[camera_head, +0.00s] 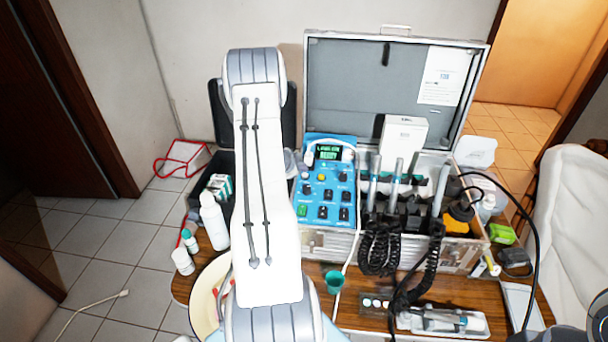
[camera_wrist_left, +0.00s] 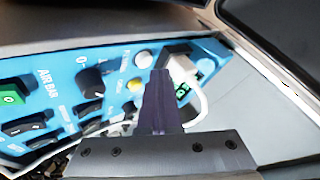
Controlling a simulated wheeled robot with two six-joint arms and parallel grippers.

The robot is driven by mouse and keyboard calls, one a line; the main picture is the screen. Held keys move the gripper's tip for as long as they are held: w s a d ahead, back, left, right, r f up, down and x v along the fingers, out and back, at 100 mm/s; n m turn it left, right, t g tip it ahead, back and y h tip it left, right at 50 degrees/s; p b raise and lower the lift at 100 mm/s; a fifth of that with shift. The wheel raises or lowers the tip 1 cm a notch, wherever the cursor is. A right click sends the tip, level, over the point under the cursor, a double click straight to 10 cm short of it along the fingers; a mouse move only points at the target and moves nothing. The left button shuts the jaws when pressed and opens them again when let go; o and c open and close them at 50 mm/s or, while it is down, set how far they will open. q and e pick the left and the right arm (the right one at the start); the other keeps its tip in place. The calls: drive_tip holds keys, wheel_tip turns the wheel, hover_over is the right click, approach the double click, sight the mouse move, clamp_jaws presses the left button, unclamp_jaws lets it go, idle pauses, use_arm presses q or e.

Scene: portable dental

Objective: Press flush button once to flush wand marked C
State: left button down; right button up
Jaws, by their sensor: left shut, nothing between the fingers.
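The blue control panel (camera_head: 325,205) stands in the open case, with a lit green display (camera_head: 328,153), several dark switches and a green switch (camera_head: 303,211). In the left wrist view the panel (camera_wrist_left: 60,75) shows a round white button (camera_wrist_left: 144,60) and a yellow button (camera_wrist_left: 134,85); their small labels are not clearly legible. My left gripper (camera_wrist_left: 160,76) is shut and empty, its tips over the panel close to these buttons; contact cannot be told. In the head view my arm hides it. Several metal wands (camera_head: 397,178) stand in holders to the right; no letter C is legible.
The open case lid (camera_head: 350,85) rises behind the panel. A white curved piece (camera_wrist_left: 187,72) lies by the display. Black coiled hoses (camera_head: 380,248) hang in front. Bottles (camera_head: 213,220), a plate (camera_head: 205,295) and a green cup (camera_head: 333,280) crowd the wooden table.

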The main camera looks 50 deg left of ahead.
idle(0.8)
use_arm(q)
drive_tip(key=shift+f+b, duration=0.3)
drive_tip(key=shift+f, duration=0.1)
drive_tip(key=shift+f+b, duration=0.35)
drive_tip(key=shift+f, duration=0.1)
idle(0.5)
drive_tip(key=shift+r, duration=0.15)
drive_tip(key=shift+r+p, duration=0.75)
wheel_tip(320, 180, up, 5)
drive_tip(key=p, duration=0.4)
drive_tip(key=shift+s+d, duration=0.1)
